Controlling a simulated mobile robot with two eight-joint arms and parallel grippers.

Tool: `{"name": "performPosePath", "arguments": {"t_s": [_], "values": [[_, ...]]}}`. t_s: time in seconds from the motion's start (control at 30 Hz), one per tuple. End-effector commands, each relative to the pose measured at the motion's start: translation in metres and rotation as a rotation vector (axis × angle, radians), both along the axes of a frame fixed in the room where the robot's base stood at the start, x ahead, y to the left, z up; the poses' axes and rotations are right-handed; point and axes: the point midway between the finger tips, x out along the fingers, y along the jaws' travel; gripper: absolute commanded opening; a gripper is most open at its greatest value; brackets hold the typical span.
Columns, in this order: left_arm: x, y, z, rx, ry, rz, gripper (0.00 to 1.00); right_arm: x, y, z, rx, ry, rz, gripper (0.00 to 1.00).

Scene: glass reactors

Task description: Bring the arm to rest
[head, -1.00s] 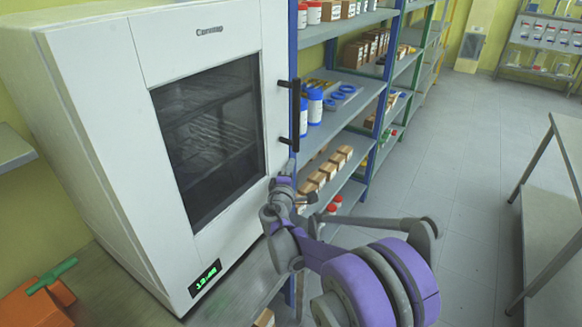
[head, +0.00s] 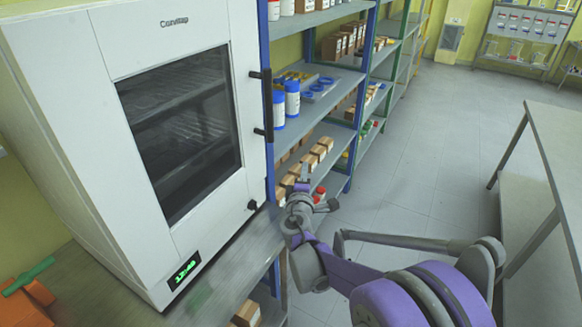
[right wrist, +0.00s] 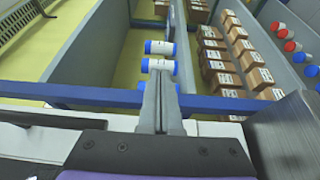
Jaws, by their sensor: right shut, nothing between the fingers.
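My right arm with purple and grey links comes in from the lower right of the head view. Its gripper (head: 304,180) is at the front right of the white oven, in front of the shelving. In the right wrist view the two fingers (right wrist: 160,95) are together, with nothing held between them. White bottles with blue caps (right wrist: 159,56) show beyond the fingertips; they stand on the shelf, apart from the gripper. My left gripper is not in view.
The white oven (head: 85,120) has its windowed door closed and stands on a metal bench (head: 225,275). Blue-framed shelving (head: 340,75) holds bottles and small boxes (head: 322,148). A grey table (head: 555,130) stands at the right. The floor (head: 430,150) between is clear.

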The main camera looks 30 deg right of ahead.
Motion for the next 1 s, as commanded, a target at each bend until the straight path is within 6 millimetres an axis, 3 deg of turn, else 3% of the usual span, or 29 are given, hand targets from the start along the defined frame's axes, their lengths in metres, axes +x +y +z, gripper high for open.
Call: {"name": "performPosePath", "arguments": {"t_s": [0.37, 0.57, 0.77, 1.0], "values": [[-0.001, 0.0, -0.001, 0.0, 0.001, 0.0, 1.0, -0.012, -0.003, 0.0, 0.012, -0.003, -0.003, 0.0], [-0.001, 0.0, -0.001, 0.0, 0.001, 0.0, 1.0, -0.043, 0.016, -0.002, 0.235, -0.053, -0.058, 0.0], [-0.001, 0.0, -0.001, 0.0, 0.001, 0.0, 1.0, -0.108, 0.066, -0.04, 0.677, -0.055, -0.162, 0.0], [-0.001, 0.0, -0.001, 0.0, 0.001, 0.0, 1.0, -0.189, 0.165, -0.103, 1.205, 0.095, -0.248, 0.0]]}}
